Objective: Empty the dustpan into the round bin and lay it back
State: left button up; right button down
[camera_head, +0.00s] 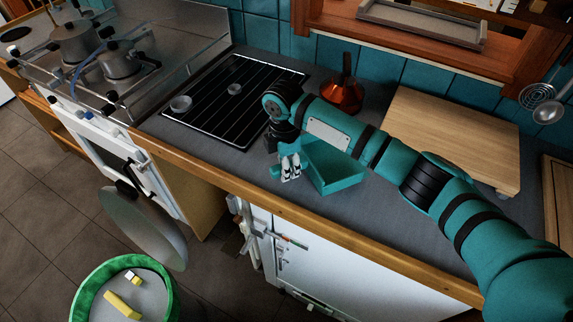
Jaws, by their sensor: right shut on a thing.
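The teal dustpan (338,170) is at the front part of the grey counter, in the middle of the view. My right gripper (290,170) points down at its left end and is shut on it, with the handle mostly hidden by the fingers. I see no debris in the visible part of the pan. I cannot tell whether the pan touches the counter. The round green bin (78,300) stands on the floor at the bottom left, with a yellow piece (122,305) and a smaller yellow-and-white piece (133,277) inside. My left gripper is out of view.
A grey round lid (143,226) stands tilted beside the bin. A black hob grate (235,98), a copper-coloured pot (344,95) and a wooden board (450,135) lie behind on the counter. Metal pots (120,60) stand on the stove at left.

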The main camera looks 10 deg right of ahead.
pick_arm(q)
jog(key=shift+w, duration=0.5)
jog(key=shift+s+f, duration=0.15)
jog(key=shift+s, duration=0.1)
pick_arm(e)
jog(key=shift+f, duration=0.75)
jog(key=c, duration=1)
grip_release()
jog(key=shift+r, duration=0.1)
notch_tip(320, 180, up, 9)
jog(key=p, duration=0.9)
jog(key=shift+a, duration=0.1)
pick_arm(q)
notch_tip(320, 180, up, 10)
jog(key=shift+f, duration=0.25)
